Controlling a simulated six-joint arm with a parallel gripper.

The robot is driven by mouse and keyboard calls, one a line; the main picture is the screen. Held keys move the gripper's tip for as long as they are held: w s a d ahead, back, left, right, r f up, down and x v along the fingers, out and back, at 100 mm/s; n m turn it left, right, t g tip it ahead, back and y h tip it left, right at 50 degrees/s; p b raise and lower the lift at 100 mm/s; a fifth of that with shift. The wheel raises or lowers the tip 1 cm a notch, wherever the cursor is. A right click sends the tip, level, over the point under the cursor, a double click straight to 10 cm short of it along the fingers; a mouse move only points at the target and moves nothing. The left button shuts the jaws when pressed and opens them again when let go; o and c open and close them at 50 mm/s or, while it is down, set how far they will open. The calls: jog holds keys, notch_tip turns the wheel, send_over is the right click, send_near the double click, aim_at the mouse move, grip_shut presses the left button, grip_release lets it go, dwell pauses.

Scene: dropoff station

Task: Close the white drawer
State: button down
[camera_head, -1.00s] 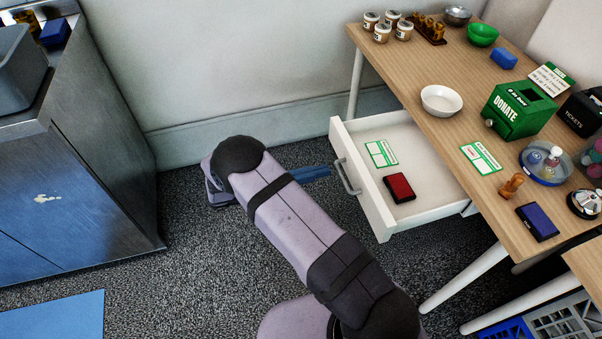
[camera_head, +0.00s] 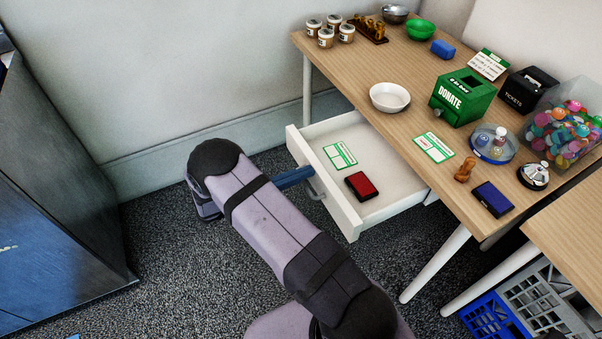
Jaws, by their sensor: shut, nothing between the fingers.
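The white drawer (camera_head: 345,208) is pulled out from under the wooden table, open toward the left. Its grey handle (camera_head: 317,190) is on the front panel, partly hidden. A green-and-white card (camera_head: 341,155) and a red and black pad (camera_head: 362,186) lie inside it. My gripper (camera_head: 311,173), blue and shut with nothing in it, reaches from behind my arm to the drawer's front near the handle. My arm hides part of the gripper. Whether its tip touches the panel or the handle, I cannot tell.
The wooden table (camera_head: 385,122) holds a white bowl (camera_head: 390,97), a green donation box (camera_head: 463,97), jars and other small items. Crates (camera_head: 540,299) stand under the tables at lower right. A dark metal cabinet (camera_head: 60,200) is at left. The carpet between cabinet and drawer is open.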

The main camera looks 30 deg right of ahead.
aim_at(319, 165)
jog(key=d+p, duration=0.1)
jog(key=d, duration=1.8)
jog(key=shift+d, duration=0.2)
jog(key=shift+a, duration=0.1)
jog(key=a, duration=1.4)
jog(key=shift+f+b, duration=0.1)
jog(key=shift+b, duration=0.4)
jog(key=shift+b, duration=1)
jog(key=shift+r+b, duration=0.3)
jog(key=shift+r, duration=0.05)
jog(key=d, duration=1.4)
jog(key=shift+p, duration=0.35)
